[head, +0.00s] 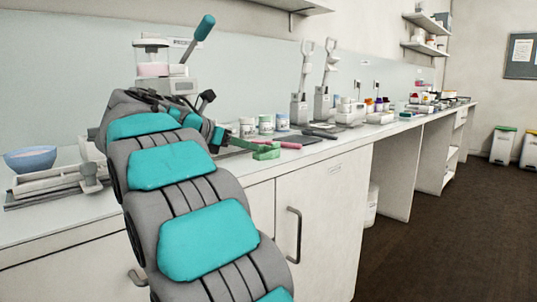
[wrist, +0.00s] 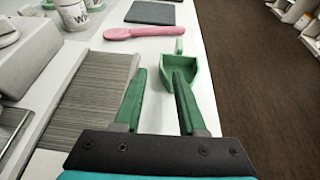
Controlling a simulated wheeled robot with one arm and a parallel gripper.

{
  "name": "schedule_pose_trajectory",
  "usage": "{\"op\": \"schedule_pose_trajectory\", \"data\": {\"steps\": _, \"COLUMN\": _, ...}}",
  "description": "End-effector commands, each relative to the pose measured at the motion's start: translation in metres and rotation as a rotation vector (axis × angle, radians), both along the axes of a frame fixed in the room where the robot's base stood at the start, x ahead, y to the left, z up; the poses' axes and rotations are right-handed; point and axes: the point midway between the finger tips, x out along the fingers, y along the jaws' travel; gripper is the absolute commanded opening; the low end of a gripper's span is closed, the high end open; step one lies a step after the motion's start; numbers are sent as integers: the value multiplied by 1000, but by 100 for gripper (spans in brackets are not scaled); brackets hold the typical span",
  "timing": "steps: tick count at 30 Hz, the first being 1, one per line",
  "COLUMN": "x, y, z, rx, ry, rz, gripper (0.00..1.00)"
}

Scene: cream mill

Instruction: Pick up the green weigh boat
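The green weigh boat (wrist: 188,70) lies on the white counter near its front edge, just ahead of my gripper in the wrist view. It looks like a small open scoop with a narrow tab at its far end. In the head view the weigh boat (head: 267,152) is beyond the end of my arm. My gripper (wrist: 160,76) has two green fingers spread apart with bare counter between them. The right fingertip overlaps the near part of the boat in the picture; I cannot tell whether they touch. The left finger is clear of it, to its left.
A pink spoon-like tool (wrist: 138,32) lies just beyond the boat, with a dark flat pad (wrist: 151,12) behind it. A ribbed grey panel (wrist: 92,98) lies left of my gripper. White jars (head: 265,124) stand farther back. The counter's front edge drops to dark floor on the right.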

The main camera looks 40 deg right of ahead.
Motion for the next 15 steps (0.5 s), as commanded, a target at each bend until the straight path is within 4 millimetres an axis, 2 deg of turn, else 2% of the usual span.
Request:
{"op": "schedule_pose_trajectory", "data": {"steps": 6, "x": 2, "y": -29, "z": -11, "rx": 1, "ry": 1, "rz": -1, "gripper": 40}}
{"op": "schedule_pose_trajectory", "data": {"steps": 14, "x": 3, "y": -33, "z": -12, "rx": 0, "ry": 0, "rz": 1, "gripper": 40}}
{"op": "schedule_pose_trajectory", "data": {"steps": 15, "x": 3, "y": -33, "z": -12, "rx": 0, "ry": 1, "rz": 1, "gripper": 36}}
